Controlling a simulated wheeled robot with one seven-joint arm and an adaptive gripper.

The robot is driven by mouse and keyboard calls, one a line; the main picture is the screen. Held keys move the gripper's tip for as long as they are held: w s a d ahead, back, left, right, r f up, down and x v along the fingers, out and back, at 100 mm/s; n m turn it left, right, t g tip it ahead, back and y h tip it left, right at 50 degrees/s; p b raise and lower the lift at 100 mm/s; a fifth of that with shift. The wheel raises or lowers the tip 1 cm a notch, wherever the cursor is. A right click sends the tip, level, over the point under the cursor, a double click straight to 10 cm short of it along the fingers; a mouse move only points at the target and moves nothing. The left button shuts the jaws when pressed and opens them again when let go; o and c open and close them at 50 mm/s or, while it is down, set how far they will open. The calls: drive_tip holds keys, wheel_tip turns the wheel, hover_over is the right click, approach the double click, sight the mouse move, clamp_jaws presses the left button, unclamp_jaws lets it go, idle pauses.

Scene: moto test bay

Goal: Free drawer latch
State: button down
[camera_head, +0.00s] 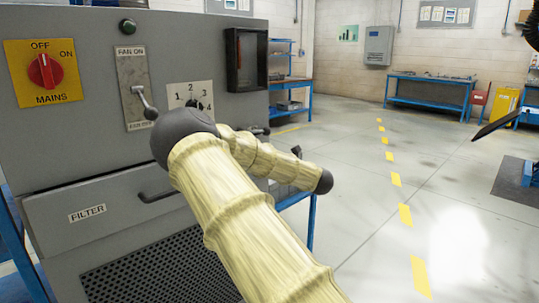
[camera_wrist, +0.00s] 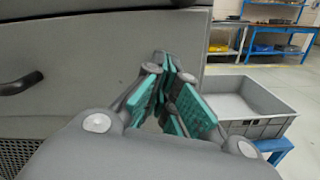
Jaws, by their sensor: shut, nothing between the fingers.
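The grey drawer (camera_head: 60,215) has a FILTER label and sits low in the cabinet, apparently closed. Its dark handle (camera_head: 155,195) is left of my arm and also shows at the left edge of the wrist view (camera_wrist: 20,84). My gripper (camera_wrist: 168,66) is shut and empty, with teal pads, in front of the right part of the grey front panel (camera_wrist: 100,60). Whether its tips touch the panel, I cannot tell. In the head view my arm hides most of the gripper and the drawer's right end. I cannot make out a latch in either view.
Above the drawer are a red mains switch (camera_head: 45,71), a fan lever (camera_head: 145,100) and a numbered dial plate (camera_head: 190,97). A grey open crate (camera_wrist: 262,128) stands right of the gripper on a blue stand (camera_wrist: 275,146). Open floor (camera_head: 360,220) lies right of the cabinet.

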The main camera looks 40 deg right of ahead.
drive_tip(key=s, duration=0.8)
drive_tip(key=shift+s+d+p, duration=0.15)
drive_tip(key=shift+d+p, duration=0.2)
drive_tip(key=shift+d, duration=0.05)
drive_tip(key=s+a+f+m+g+h, duration=0.1)
drive_tip(key=s+f+m+g+h, duration=0.1)
drive_tip(key=f+m, duration=0.5)
drive_tip(key=s+a+f+m+g+h, duration=0.1)
drive_tip(key=s+f+m, duration=0.15)
drive_tip(key=f, duration=0.85)
drive_tip(key=s+a+f+m+g+h, duration=0.25)
drive_tip(key=f+m, duration=0.25)
drive_tip(key=f, duration=0.3)
drive_tip(key=s+a+f+m+g, duration=0.3)
drive_tip(key=s+a+f+m, duration=0.25)
drive_tip(key=s+f, duration=0.35)
drive_tip(key=s+a+f+m+g, duration=0.3)
drive_tip(key=s+a+f+m, duration=0.3)
drive_tip(key=f, duration=0.5)
drive_tip(key=s+a+f+m+g+y, duration=0.2)
drive_tip(key=s+a+f+m+g, duration=0.15)
drive_tip(key=s+a, duration=0.7)
drive_tip(key=s+a+f+m+g+y, duration=0.2)
drive_tip(key=s+a+f+m+g, duration=0.15)
drive_tip(key=s+a, duration=0.75)
wheel_tip(320, 180, up, 23)
drive_tip(key=s+p, duration=0.1)
drive_tip(key=p, duration=2.2)
drive_tip(key=shift+s+d+m, duration=0.15)
drive_tip(key=shift+m, duration=0.25)
